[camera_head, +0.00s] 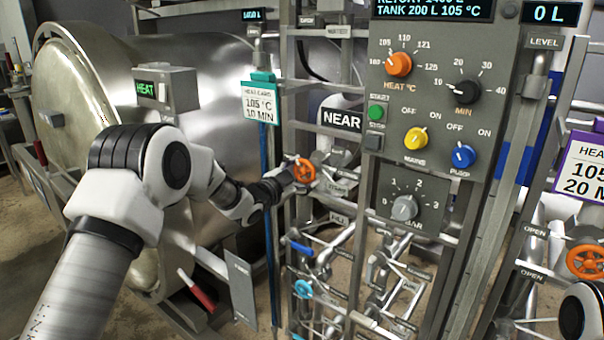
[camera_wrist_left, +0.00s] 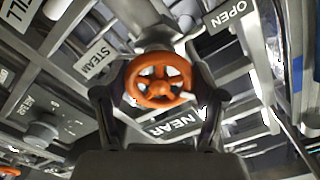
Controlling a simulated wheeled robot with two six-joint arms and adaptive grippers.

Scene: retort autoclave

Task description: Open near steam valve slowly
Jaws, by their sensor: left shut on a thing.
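The near steam valve's orange handwheel (camera_head: 305,171) sits on the pipe rack below the NEAR sign (camera_head: 342,119). My left gripper (camera_head: 291,176) reaches it from the left and is shut on it. In the left wrist view the orange wheel (camera_wrist_left: 158,80) lies between the two dark fingers of my left gripper (camera_wrist_left: 159,98), with the STEAM label (camera_wrist_left: 97,58) to its left and the OPEN label (camera_wrist_left: 228,16) at upper right. The wheel's exact turn is hard to tell. My right gripper is out of view.
A control panel (camera_head: 436,90) with several knobs stands right of the valve. Blue-handled valves (camera_head: 299,247) and pipes lie below. Another orange wheel (camera_head: 585,261) is at the right edge. The steel retort (camera_head: 215,75) stands behind my left arm.

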